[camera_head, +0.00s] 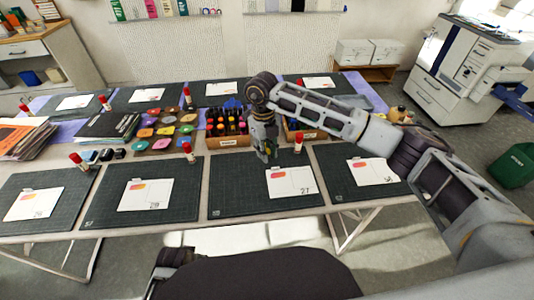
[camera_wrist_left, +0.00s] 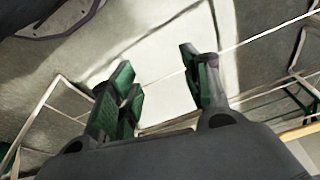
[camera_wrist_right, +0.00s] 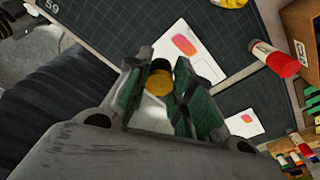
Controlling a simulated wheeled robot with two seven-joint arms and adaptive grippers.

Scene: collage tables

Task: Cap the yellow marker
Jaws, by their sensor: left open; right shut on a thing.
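My right gripper (camera_head: 267,155) hangs over the front mat, beside the dated card. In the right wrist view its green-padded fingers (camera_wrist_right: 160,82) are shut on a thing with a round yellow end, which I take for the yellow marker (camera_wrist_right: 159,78). The fingers hide most of its sides, and I cannot make out a separate cap on it. My left gripper (camera_wrist_left: 165,78) is open and empty in the left wrist view, with floor below it. I cannot make it out surely in the head view.
A dark mat (camera_head: 232,203) bears a white card (camera_head: 290,182). A red-capped stick (camera_wrist_right: 277,60) stands near the mat's edge. Wooden bins with coloured items, such as the left one (camera_head: 228,142), stand behind. Another yellow thing (camera_wrist_right: 230,3) is cut by the picture's edge.

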